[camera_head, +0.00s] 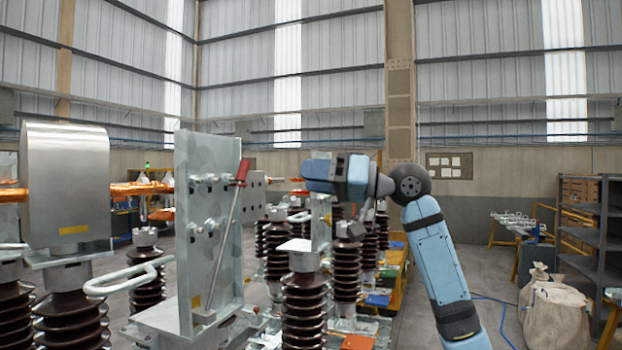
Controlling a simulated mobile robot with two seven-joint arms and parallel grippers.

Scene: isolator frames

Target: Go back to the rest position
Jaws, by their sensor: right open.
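My right arm comes in from the lower right, blue with dark joints. It bends at the elbow, and its wrist and right gripper (320,172) point left, in front of the isolator frames. The fingers are small and partly hidden, and I see nothing held in them; the gripper is open. A tall grey metal plate (208,150) stands upright to its left. A lever with a red handle (240,172) leans along this plate, with a visible gap between it and the gripper. My left gripper is not in view.
Brown ribbed insulators (305,310) stand below and around the right gripper. A metal housing (66,185) with copper bars is at the left. Shelving (590,240) and pale sacks (556,312) stand at the right. Open floor lies between the arm and the sacks.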

